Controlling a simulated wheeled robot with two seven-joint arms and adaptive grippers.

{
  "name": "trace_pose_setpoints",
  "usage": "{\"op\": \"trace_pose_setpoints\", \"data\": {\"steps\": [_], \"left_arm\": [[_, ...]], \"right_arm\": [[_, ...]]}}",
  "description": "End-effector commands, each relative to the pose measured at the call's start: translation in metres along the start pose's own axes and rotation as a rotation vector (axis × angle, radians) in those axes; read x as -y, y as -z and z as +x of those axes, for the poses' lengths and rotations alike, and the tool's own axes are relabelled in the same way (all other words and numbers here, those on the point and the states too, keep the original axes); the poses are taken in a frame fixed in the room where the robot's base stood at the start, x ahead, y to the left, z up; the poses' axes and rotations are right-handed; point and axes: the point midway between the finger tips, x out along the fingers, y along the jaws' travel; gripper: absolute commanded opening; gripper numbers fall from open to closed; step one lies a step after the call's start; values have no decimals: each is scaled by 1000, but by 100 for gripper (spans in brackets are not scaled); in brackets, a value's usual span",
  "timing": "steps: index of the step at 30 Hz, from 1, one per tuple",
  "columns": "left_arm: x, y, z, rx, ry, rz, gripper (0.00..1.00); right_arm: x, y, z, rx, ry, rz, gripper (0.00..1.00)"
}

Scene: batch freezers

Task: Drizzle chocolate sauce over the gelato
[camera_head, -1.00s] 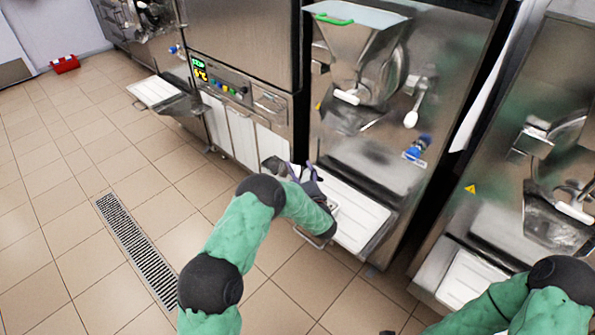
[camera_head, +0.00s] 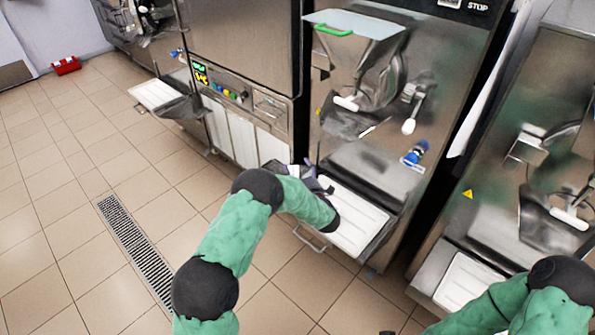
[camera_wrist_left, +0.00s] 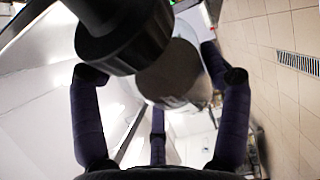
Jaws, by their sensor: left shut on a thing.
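I cannot make out any gelato.
The middle steel freezer (camera_head: 370,130) has a white shelf (camera_head: 350,220) in front. Another freezer (camera_head: 560,170) stands at the right with its own white shelf (camera_head: 462,282). A floor drain (camera_head: 137,252) and a red box (camera_head: 66,65) are at the left. The tiled floor between is clear.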

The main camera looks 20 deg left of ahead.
Motion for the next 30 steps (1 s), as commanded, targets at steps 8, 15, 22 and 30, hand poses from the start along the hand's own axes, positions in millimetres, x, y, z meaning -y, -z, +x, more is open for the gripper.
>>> {"op": "trace_pose_setpoints", "data": {"steps": [8,15,22,30], "left_arm": [[-5,0,0,1,11,-32,42],[-16,-1,0,0,63,-157,42],[-26,-1,0,0,113,-278,42],[-31,-2,0,1,151,-367,42]], "right_arm": [[1,0,-3,0,0,0,35],[4,0,-12,0,0,0,35],[7,-1,-18,0,0,0,35],[8,-1,-21,0,0,0,35]]}}
